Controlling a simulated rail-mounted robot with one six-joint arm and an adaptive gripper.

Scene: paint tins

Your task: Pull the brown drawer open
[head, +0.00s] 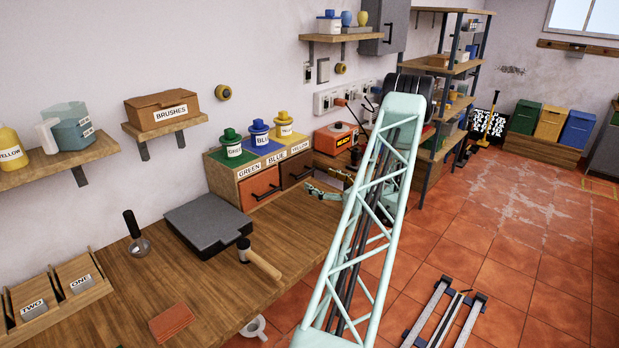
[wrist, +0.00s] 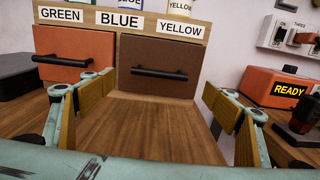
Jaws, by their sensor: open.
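The brown drawer (wrist: 155,58) is shut in the small wooden cabinet, below the BLUE and YELLOW labels in the wrist view. Its dark bar handle (wrist: 158,73) runs across its front. In the head view the brown drawer (head: 296,170) is partly seen, right of the orange drawer (head: 259,187). My gripper (wrist: 140,102) is open and empty, its yellow-padded fingers apart on either side of the view, in front of the drawer and short of the handle. In the head view my gripper (head: 325,191) shows small over the bench, close to the cabinet.
Green, blue and yellow tins (head: 258,135) stand on top of the cabinet. A red READY box (wrist: 290,88) is to the right. A dark grey flat case (head: 208,215) lies left on the workbench (head: 160,285). The bench before the brown drawer is clear.

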